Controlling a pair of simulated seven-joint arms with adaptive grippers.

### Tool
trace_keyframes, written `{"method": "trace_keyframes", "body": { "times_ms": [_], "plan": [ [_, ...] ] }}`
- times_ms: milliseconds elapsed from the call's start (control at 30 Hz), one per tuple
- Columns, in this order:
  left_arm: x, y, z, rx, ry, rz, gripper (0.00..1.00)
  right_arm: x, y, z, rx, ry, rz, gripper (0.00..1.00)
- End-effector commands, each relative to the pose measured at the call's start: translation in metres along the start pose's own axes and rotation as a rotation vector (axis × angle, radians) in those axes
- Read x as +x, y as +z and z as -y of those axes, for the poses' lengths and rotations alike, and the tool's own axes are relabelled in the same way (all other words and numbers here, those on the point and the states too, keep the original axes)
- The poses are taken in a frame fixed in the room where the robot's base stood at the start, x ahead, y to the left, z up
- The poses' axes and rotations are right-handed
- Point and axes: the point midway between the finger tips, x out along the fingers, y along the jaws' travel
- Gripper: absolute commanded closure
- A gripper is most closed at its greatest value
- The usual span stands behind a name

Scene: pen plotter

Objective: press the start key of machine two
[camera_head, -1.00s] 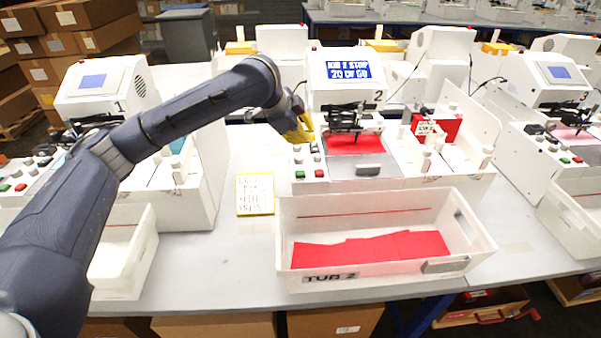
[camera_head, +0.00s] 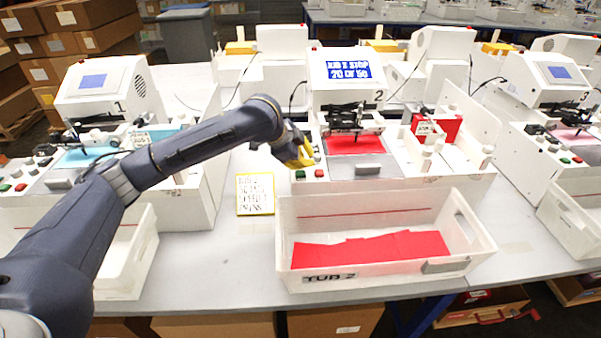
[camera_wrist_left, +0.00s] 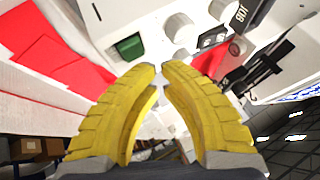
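Machine two (camera_head: 345,98) is white, marked 2, with a lit blue screen (camera_head: 348,70). On its front left panel are a green key (camera_head: 300,174) and a red key (camera_head: 319,173). The green key also shows in the left wrist view (camera_wrist_left: 130,47), beyond the fingertips and a little left. My left gripper (camera_head: 304,162) has yellow fingers, pointing down just above and behind these keys. In the left wrist view its fingertips (camera_wrist_left: 160,68) come together with nothing seen between them. I see no contact with a key. My right gripper is not in view.
A white tub (camera_head: 390,222) marked TUB 2, with red sheets, stands in front of machine two. A yellow-edged card (camera_head: 255,194) lies left of it. Machine one (camera_head: 105,90) and machine three (camera_head: 550,80) stand on either side. Pale knobs (camera_wrist_left: 178,26) sit near the green key.

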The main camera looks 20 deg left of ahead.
Motion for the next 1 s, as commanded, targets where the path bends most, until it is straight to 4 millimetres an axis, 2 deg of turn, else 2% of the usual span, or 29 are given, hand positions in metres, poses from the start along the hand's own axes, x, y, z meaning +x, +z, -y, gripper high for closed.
{"method": "trace_keyframes", "body": {
  "times_ms": [367, 400, 467, 1000],
  "plan": [
    [0.0016, 0.0011, -0.0008, -0.001, 0.0, 0.0, 1.0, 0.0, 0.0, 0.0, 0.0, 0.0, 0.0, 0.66],
    [0.0015, 0.001, -0.0008, -0.001, 0.0, 0.0, 0.96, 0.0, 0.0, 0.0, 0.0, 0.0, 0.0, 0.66],
    [0.0015, 0.001, -0.0008, -0.001, 0.0, 0.0, 1.0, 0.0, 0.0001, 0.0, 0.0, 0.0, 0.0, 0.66],
    [0.0014, 0.0009, -0.0007, -0.001, 0.0, 0.0, 1.0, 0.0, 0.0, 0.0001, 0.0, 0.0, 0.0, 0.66]
  ]
}}
